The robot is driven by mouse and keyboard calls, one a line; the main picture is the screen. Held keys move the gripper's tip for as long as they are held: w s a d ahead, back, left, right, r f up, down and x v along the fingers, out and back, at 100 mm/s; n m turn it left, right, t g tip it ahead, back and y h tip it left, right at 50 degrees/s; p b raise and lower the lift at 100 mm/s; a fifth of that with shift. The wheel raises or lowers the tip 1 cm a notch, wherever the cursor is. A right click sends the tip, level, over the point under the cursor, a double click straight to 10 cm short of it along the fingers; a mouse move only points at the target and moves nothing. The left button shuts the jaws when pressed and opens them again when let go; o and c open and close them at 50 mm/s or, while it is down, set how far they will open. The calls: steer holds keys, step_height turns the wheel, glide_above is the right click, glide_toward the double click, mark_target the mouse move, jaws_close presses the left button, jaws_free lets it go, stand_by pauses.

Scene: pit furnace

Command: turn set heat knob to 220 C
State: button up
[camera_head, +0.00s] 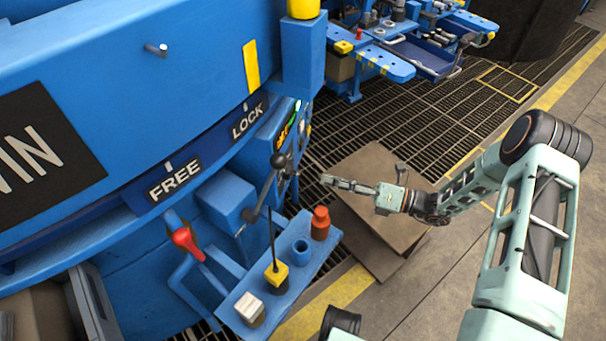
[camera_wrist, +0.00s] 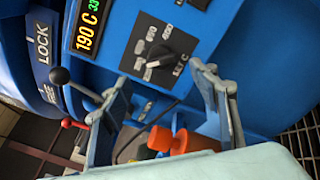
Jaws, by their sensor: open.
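The set heat knob (camera_wrist: 165,60) is black with a white pointer mark, on a dark dial plate (camera_wrist: 150,48) with white numbers, partly unreadable. In the wrist view its pointer mark faces left. Beside it a lit display (camera_wrist: 86,28) reads 190 C in yellow, with green digits partly cut off. My gripper (camera_wrist: 167,80) is open, its two fingers apart on either side below the knob, with nothing between the tips and not touching the knob. In the head view my gripper (camera_head: 326,180) is right of the control panel (camera_head: 290,125), which shows nearly edge-on; the knob is not clear there.
A blue shelf (camera_head: 262,312) below the panel holds an orange-red bottle (camera_head: 320,224), a yellow-and-black item (camera_head: 277,276) and a pale block (camera_head: 249,308). A black-knobbed lever (camera_head: 266,187) and red-handled lever (camera_head: 187,240) stick out nearby. Open floor lies right.

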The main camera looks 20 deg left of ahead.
mark_target(298, 173)
steer(key=s+a+b, duration=0.1)
steer(key=a, duration=0.8)
steer(key=shift+b, duration=0.35)
steer(key=shift+a, duration=0.1)
steer(key=shift+c, duration=0.3)
steer(key=c, duration=1.1)
steer(key=shift+n, duration=0.3)
steer(key=n, duration=0.4)
steer(key=shift+s+n, duration=0.1)
steer(key=shift+n, duration=1.6)
